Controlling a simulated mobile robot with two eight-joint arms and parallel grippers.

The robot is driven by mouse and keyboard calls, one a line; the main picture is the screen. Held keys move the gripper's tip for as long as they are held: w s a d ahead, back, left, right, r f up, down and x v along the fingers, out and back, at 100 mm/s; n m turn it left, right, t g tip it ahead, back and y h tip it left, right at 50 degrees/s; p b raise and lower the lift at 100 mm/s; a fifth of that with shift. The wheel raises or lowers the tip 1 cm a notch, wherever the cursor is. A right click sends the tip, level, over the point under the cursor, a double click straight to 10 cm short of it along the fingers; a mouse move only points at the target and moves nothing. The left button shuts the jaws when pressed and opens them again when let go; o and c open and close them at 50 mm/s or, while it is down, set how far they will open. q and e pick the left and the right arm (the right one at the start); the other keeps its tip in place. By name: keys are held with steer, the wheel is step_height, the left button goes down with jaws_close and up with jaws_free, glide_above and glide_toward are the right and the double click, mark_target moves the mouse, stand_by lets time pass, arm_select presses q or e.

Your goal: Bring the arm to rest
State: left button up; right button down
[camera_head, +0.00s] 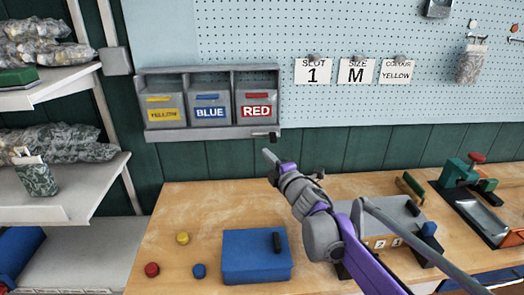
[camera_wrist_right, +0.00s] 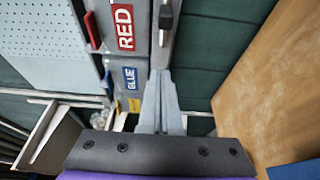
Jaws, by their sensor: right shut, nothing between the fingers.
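My right gripper (camera_head: 268,155) is raised above the workbench, in front of the wall and just below the right end of the bin rack (camera_head: 215,133). Its purple and grey arm comes in from the lower right. In the right wrist view its two fingers (camera_wrist_right: 160,74) are together with nothing between them, pointing toward the rack. My left gripper shows in neither view.
The rack holds bins labelled yellow (camera_head: 165,114), blue (camera_head: 210,112) and red (camera_head: 256,110). On the bench (camera_head: 190,215) are a blue box (camera_head: 250,262), small coloured discs, a grey block (camera_head: 400,212) partly behind my arm, and a green vise (camera_head: 462,172). Shelves stand left.

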steer(key=shift+s+d, duration=0.15)
steer(key=shift+s, duration=0.45)
steer(key=s+d+f+m+g+h+p, duration=0.1)
steer(key=s+d+f+m+g+h, duration=0.2)
steer(key=s+d+m, duration=0.35)
steer(key=s+d+f+m+h+p, duration=0.1)
steer(key=s+d+f+m+h, duration=0.25)
steer(key=s+d+m, duration=0.35)
steer(key=s+a+f+m+g, duration=0.1)
steer(key=s+f+m+g, duration=0.1)
steer(key=s+f, duration=0.3)
steer(key=s+a+f+m+g+p, duration=0.1)
steer(key=s+f+m+g, duration=0.2)
steer(key=s, duration=0.9)
steer(key=s+a+f+m+g, duration=0.2)
steer(key=s+f+m+g, duration=0.1)
steer(key=s+f, duration=0.4)
steer(key=shift+s+f+g+y+p, duration=0.15)
steer(key=shift+s+g+y+p, duration=0.2)
steer(key=shift+s, duration=0.4)
